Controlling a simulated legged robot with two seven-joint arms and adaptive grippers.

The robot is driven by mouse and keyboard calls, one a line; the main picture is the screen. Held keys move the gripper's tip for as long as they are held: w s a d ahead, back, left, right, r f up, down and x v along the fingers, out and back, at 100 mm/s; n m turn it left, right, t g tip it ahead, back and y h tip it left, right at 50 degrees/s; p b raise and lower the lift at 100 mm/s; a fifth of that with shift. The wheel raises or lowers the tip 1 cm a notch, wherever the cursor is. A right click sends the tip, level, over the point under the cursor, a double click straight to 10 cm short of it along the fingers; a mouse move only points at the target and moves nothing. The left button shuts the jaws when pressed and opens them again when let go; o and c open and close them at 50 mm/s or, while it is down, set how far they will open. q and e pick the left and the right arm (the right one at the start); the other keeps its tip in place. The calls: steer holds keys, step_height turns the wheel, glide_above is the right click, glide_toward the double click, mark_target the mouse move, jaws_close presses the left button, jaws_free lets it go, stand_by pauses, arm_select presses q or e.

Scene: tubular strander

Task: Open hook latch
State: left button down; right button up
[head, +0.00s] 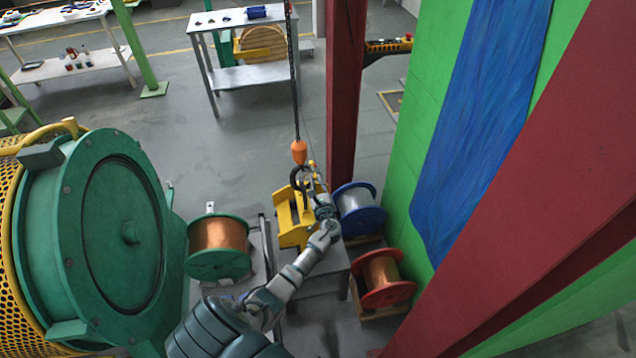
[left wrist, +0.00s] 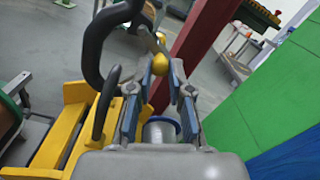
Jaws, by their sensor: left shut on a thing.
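A dark crane hook (head: 299,178) hangs below an orange block (head: 299,152) on a chain. In the left wrist view the hook (left wrist: 93,45) curves large at the upper left. A thin grey latch bar runs from near the hook to a gold knob (left wrist: 159,67). My left gripper (head: 315,181) is right beside the hook, and its blue-padded fingers (left wrist: 161,80) are shut on the gold knob. The knob's exact contact with the pads is partly hidden. My right gripper is not in view.
A yellow lifting frame (head: 291,228) sits on a grey stand under the hook. Blue (head: 358,210), red (head: 383,279) and green (head: 218,247) spools stand around it. A dark red post (head: 346,80) rises close behind. A large green drum (head: 120,232) fills the left.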

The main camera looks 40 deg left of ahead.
arm_select(q)
steer(key=a+f, duration=0.1)
steer(key=a, duration=0.2)
steer(key=shift+f+n, duration=0.3)
steer(key=shift+f, duration=0.05)
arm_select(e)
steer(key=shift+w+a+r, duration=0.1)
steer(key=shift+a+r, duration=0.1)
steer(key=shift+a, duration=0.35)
arm_select(q)
steer(key=shift+w+d+b, duration=0.1)
steer(key=shift+b, duration=0.25)
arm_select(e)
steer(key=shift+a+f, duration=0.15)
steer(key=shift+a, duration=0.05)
